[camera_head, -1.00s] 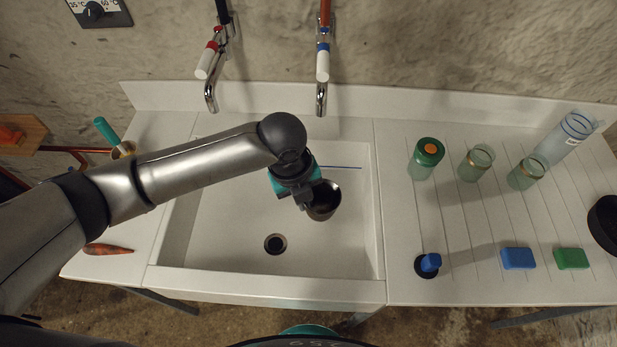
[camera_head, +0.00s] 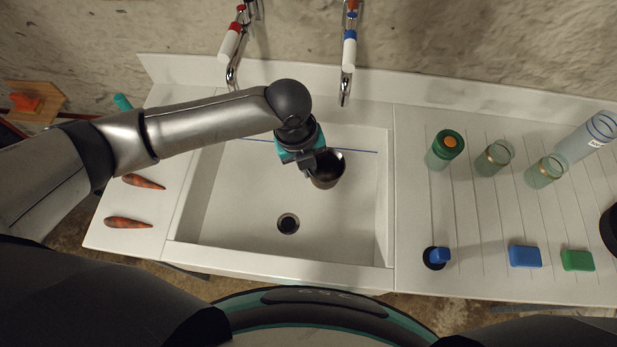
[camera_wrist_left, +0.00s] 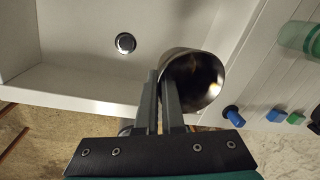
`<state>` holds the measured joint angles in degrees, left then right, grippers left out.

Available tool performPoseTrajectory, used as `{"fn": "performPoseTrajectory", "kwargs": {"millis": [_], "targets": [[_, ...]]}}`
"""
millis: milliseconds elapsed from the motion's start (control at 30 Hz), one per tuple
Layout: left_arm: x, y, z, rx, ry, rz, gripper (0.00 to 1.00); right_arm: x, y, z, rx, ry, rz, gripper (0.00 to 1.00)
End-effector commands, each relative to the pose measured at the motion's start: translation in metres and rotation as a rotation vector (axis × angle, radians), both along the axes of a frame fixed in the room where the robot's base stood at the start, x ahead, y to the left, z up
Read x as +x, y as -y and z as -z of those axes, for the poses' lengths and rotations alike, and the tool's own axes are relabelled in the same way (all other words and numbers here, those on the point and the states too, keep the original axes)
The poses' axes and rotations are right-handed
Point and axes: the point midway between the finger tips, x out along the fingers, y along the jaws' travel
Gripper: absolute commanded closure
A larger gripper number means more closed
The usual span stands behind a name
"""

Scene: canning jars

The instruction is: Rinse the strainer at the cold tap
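The strainer is a dark metal cup (camera_head: 327,170), held over the white sink (camera_head: 235,215), right of the drain. My left gripper (camera_head: 312,163) is shut on its wall. In the left wrist view the fingers (camera_wrist_left: 160,98) are close together at the left side of the cup (camera_wrist_left: 192,80), whose open mouth shows. The cold tap (camera_head: 348,55), with blue bands and a white handle, is on the back wall. Its spout lies behind and slightly right of the cup, apart from it. No water stream shows. My right gripper is not in view.
The hot tap (camera_head: 232,45) with red bands hangs left of the cold one. Carrots (camera_head: 128,222) lie left. The sink's front is clear.

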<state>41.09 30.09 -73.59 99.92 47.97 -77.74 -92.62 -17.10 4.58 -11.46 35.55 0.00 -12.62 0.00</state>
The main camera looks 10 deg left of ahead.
Motion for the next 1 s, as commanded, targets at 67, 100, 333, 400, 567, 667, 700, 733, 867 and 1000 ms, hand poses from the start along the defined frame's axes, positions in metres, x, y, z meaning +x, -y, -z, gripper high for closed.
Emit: {"fn": "performPoseTrajectory", "kwargs": {"millis": [67, 100, 333, 400, 567, 667, 700, 733, 867, 1000], "targets": [[0.009, 0.000, 0.005, 0.000, 0.003, -0.001, 1.00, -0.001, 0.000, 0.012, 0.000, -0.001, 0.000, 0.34], [0.013, 0.000, 0.006, -0.001, 0.003, 0.000, 1.00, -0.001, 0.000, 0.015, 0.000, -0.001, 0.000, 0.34], [0.036, -0.002, 0.010, 0.000, 0.003, -0.001, 1.00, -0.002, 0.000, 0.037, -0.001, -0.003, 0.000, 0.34], [0.042, -0.003, 0.012, -0.001, 0.002, -0.001, 1.00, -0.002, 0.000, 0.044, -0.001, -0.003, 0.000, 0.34], [0.058, -0.004, 0.015, 0.000, 0.002, -0.001, 1.00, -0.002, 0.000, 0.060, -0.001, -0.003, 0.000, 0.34], [0.067, -0.005, 0.017, -0.001, 0.003, -0.002, 1.00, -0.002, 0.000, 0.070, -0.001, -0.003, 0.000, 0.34], [0.071, -0.005, 0.016, -0.001, 0.001, -0.002, 1.00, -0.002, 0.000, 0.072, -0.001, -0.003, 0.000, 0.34], [0.074, -0.005, 0.016, -0.001, 0.001, -0.002, 1.00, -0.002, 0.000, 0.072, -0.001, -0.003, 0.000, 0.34], [0.086, -0.006, 0.018, -0.001, 0.001, -0.001, 1.00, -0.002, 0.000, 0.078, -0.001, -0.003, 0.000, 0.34], [0.096, -0.006, 0.020, -0.001, 0.000, 0.000, 1.00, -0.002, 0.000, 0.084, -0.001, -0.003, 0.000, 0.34]]}}
